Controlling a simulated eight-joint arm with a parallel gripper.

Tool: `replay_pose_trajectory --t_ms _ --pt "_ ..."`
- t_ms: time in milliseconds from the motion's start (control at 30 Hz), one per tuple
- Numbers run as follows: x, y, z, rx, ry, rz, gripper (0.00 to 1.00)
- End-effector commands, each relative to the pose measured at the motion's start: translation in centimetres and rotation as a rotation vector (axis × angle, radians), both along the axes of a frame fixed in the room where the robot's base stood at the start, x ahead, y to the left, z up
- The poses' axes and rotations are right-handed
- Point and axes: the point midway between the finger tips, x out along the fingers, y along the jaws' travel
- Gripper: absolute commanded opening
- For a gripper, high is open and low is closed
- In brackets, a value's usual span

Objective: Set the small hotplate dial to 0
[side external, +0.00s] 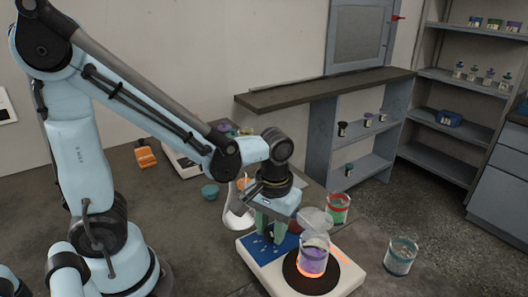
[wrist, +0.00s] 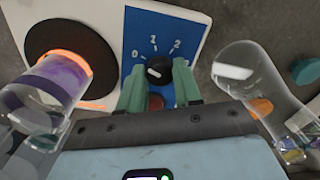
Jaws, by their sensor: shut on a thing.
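The small hotplate (side external: 262,266) is white with a blue control panel (wrist: 135,45) and a round dark heating plate (wrist: 62,42) edged in glowing orange. Its black dial (wrist: 158,70) carries a white mark and sits among printed numbers; 0, 1 and 2 are readable. I cannot tell exactly which number the mark points to. My gripper (wrist: 159,73) has its green fingers on either side of the dial, shut on it. In the side view my gripper (side external: 271,227) points down over the panel and hides most of the dial. A reddish round part (wrist: 156,101) shows between the fingers.
A beaker of purple liquid (side external: 313,259) stands on the heating plate, close to my gripper. A clear flask (wrist: 245,72) stands on the panel's other side. A red-green beaker (side external: 338,208) and another beaker (side external: 400,257) stand nearby. Bare bench lies at the front left.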

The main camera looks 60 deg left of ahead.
Motion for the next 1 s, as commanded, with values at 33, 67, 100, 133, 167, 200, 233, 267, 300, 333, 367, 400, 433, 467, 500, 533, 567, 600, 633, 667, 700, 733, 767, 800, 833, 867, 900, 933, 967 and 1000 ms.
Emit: replay_pose_trajectory --t_ms 33,67,100,133,167,200,233,267,300,333,367,400,433,467,500,533,567,600,633,667,700,733,767,800,833,867,900,933,967,1000 --pt "0.03 -0.02 -0.01 -0.001 -0.002 0.026 0.03" --pt "0.03 -0.02 -0.02 -0.002 -0.001 0.040 0.03" --pt "0.04 -0.02 -0.02 -0.001 -0.002 0.058 0.03" --pt "0.04 -0.02 -0.01 -0.002 -0.001 0.070 0.03" --pt "0.04 -0.02 -0.02 -0.002 -0.001 0.081 0.03" --pt "0.04 -0.02 -0.02 -0.001 -0.002 0.093 0.03" --pt "0.04 -0.02 -0.02 -0.002 -0.001 0.102 0.03" --pt "0.05 -0.01 -0.02 -0.002 -0.001 0.109 0.03" --pt "0.05 -0.01 -0.02 -0.001 -0.002 0.117 0.03" --pt "0.05 -0.01 -0.02 -0.001 -0.002 0.122 0.03" --pt "0.05 -0.02 -0.02 -0.001 -0.002 0.126 0.03" --pt "0.05 -0.01 -0.02 -0.002 -0.001 0.131 0.03" --pt "0.05 -0.01 -0.02 -0.002 -0.001 0.134 0.03" --pt "0.05 -0.01 -0.02 -0.002 -0.001 0.137 0.03" --pt "0.06 -0.01 -0.02 -0.002 -0.001 0.139 0.03" --pt "0.06 -0.01 -0.02 -0.002 -0.002 0.140 0.03" --pt "0.06 -0.01 -0.02 -0.002 -0.002 0.141 0.03" --pt "0.06 -0.01 -0.02 -0.002 -0.002 0.141 0.03" --pt "0.06 -0.01 -0.02 -0.002 -0.002 0.141 0.03" --pt "0.06 -0.01 -0.02 -0.002 -0.002 0.141 0.03" --pt "0.06 -0.01 -0.02 -0.002 -0.002 0.141 0.03" --pt "0.06 -0.01 -0.02 -0.002 -0.002 0.141 0.03" --pt "0.06 -0.01 -0.02 -0.002 -0.002 0.141 0.03" --pt "0.06 -0.01 -0.02 -0.002 -0.002 0.141 0.03" --pt "0.06 -0.01 -0.02 -0.002 -0.002 0.141 0.03" --pt "0.06 -0.01 -0.02 -0.002 -0.002 0.141 0.36" --pt "0.05 0.00 -0.02 -0.002 -0.002 0.140 0.43" --pt "0.05 0.00 -0.02 -0.001 -0.001 0.140 0.47" --pt "0.04 0.00 -0.02 -0.001 -0.001 0.140 0.52" --pt "0.04 0.00 -0.01 -0.001 -0.001 0.140 0.58"
